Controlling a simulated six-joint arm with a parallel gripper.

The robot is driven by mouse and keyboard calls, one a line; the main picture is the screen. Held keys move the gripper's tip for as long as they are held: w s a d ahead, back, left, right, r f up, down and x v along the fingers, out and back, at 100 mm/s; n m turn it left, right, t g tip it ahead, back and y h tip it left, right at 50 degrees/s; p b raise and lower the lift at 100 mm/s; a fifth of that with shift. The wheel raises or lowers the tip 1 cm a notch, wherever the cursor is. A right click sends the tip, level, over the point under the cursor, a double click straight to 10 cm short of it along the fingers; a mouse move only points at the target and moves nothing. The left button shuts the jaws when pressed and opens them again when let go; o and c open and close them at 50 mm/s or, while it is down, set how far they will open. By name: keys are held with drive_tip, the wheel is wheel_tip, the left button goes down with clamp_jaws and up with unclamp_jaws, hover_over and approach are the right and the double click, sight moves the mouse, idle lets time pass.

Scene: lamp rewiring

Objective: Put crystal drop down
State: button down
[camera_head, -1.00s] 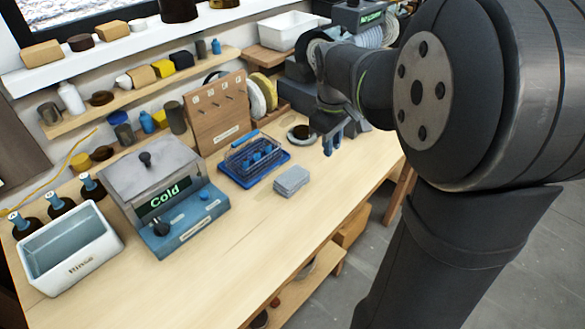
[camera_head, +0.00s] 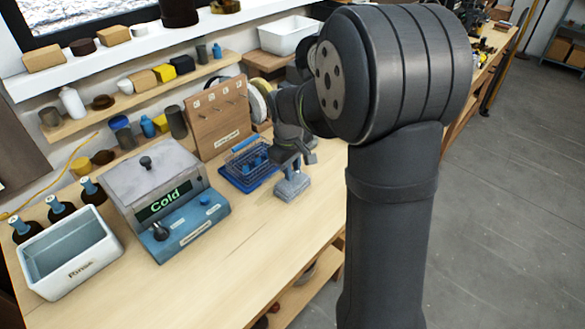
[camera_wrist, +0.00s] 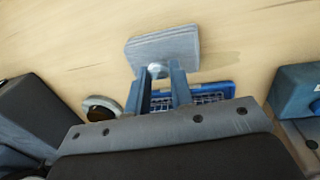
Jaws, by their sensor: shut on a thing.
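My gripper (camera_head: 291,165) hangs just above a grey-blue stack of folded cloths (camera_head: 292,188) on the bench. In the wrist view my gripper (camera_wrist: 159,76) has its two blue fingers close together on a small pale, glassy crystal drop (camera_wrist: 157,70). The stack (camera_wrist: 162,46) lies just beyond the fingertips there. I cannot tell whether the drop touches it. In the head view the drop is too small or hidden to make out.
A blue tray with a wire basket (camera_head: 247,165) stands left of my gripper; a peg board (camera_head: 214,120) is behind it. A box reading "Cold" (camera_head: 160,190) and a white rinse tub (camera_head: 70,252) stand further left. The front bench is clear.

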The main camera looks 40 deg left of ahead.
drive_tip(key=shift+f, duration=0.1)
drive_tip(key=c, duration=1.3)
unclamp_jaws()
drive_tip(key=shift+o, duration=0.2)
wheel_tip(320, 180, up, 12)
drive_tip(key=s, duration=0.1)
drive_tip(key=shift+s, duration=0.15)
